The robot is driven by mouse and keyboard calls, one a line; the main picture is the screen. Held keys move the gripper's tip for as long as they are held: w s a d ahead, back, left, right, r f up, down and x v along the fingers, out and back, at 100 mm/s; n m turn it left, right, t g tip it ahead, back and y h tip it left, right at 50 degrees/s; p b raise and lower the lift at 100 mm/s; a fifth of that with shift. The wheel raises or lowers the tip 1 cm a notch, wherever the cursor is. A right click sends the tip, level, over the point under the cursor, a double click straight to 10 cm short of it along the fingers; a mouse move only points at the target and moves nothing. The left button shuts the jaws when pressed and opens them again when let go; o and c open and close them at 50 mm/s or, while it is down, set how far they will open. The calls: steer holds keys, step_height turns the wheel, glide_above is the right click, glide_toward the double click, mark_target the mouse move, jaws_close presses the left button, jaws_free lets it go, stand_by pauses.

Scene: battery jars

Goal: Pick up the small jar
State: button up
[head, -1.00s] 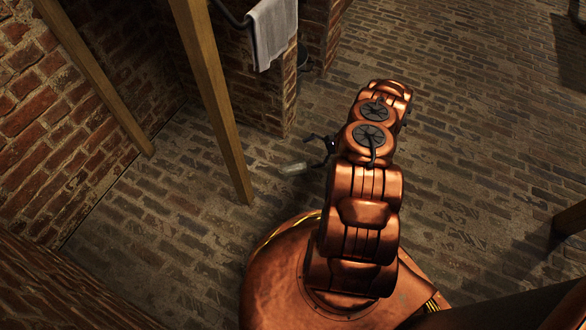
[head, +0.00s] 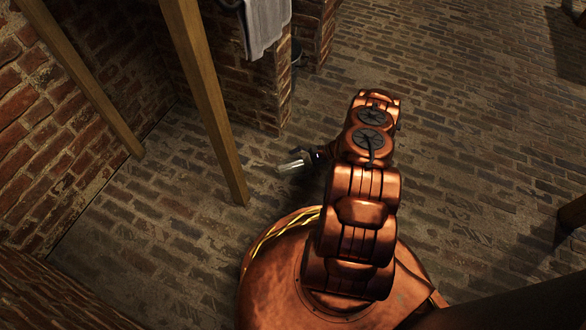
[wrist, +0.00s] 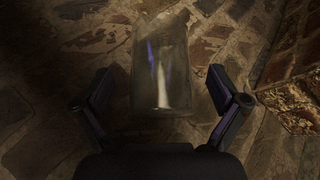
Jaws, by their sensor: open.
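The small jar (head: 291,165) is clear glass and stands or lies on the brick floor just left of my arm in the head view. In the wrist view the jar (wrist: 161,62) is at the top centre, with light streaks in the glass. My gripper (wrist: 161,88) is open, one dark finger on each side of the jar's lower part, with gaps between fingers and glass. In the head view my gripper (head: 313,155) shows small and dark beside the jar, partly hidden by my arm.
A wooden post (head: 207,105) stands close to the left of the jar, and another wooden post (head: 82,80) leans farther left. A brick wall with a grey towel (head: 265,25) is behind. The brick floor to the right (head: 480,170) is open.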

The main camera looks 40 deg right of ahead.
mark_target(283, 163)
steer(key=shift+w+a+f, duration=0.25)
steer(key=shift+a, duration=0.2)
steer(key=c, duration=1.5)
steer(key=shift+o, duration=0.2)
steer(key=shift+r, duration=0.4)
step_height(283, 163, up, 4)
steer(key=p, duration=0.2)
steer(key=shift+f+p, duration=0.2)
steer(key=shift+p, duration=0.1)
steer(key=s+p, duration=0.1)
steer(key=s, duration=0.4)
steer(key=s+p, duration=0.2)
steer(key=s, duration=0.3)
steer(key=s+p, duration=0.1)
steer(key=s, duration=0.5)
steer(key=shift+r+p, duration=0.35)
steer(key=shift+s, duration=0.15)
